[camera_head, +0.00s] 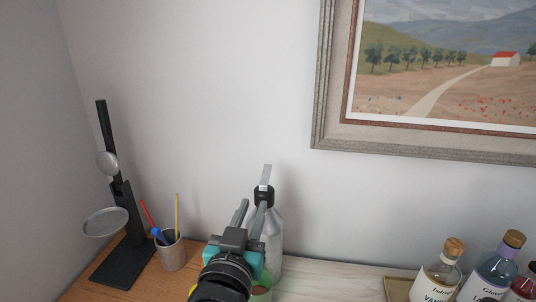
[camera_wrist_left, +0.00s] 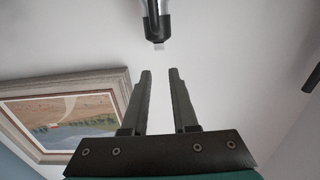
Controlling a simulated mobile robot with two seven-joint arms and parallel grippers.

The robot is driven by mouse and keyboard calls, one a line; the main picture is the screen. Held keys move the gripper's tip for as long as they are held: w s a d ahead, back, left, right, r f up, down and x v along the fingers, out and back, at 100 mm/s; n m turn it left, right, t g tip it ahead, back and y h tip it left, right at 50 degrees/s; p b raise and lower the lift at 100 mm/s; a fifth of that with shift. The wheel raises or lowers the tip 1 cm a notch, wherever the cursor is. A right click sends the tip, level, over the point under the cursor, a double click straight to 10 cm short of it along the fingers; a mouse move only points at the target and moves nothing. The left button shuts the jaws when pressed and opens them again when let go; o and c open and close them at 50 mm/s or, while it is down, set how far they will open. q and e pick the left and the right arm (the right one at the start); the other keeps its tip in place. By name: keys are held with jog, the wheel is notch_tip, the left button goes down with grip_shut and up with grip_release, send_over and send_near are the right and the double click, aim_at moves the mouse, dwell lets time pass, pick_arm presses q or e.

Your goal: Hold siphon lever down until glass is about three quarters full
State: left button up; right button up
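The siphon (camera_head: 275,232) is a pale grey bottle with a black head. A light grey lever (camera_head: 267,174) sticks up from its top. My left gripper (camera_head: 250,212) is in front of the siphon and partly covers it. In the left wrist view the fingers of my left gripper (camera_wrist_left: 160,76) are apart with nothing between them. A black siphon part with a clear tip (camera_wrist_left: 157,28) shows beyond the fingertips. A pale green rim (camera_head: 263,291) shows below my gripper; it may be the glass, but my wrist hides most of it, and its fill level cannot be seen. My right gripper is not in view.
A pen cup (camera_head: 172,254) and a black stand with a round grey pan (camera_head: 105,222) are on the left. Labelled bottles (camera_head: 437,279) with cork stoppers stand at right on a tray (camera_head: 398,288). A framed landscape (camera_head: 440,80) hangs on the wall.

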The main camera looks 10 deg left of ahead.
pick_arm(q)
jog(key=shift+t, duration=0.4)
jog(key=r, duration=0.3)
jog(key=w+r+p, duration=0.1)
jog(key=r, duration=0.1)
grip_shut()
jog(key=shift+f, duration=0.1)
send_over(265, 178)
jog(key=s, duration=0.1)
jog(key=shift+s+r+p, duration=0.2)
jog(key=shift+r+p, duration=0.1)
jog(key=shift+p, duration=0.05)
jog(key=f, duration=0.1)
jog(key=w+f, duration=0.1)
jog(key=shift+f, duration=0.3)
jog(key=shift+w+f+b, duration=0.25)
jog(key=shift+f+b, duration=0.05)
jog(key=shift+f, duration=0.4)
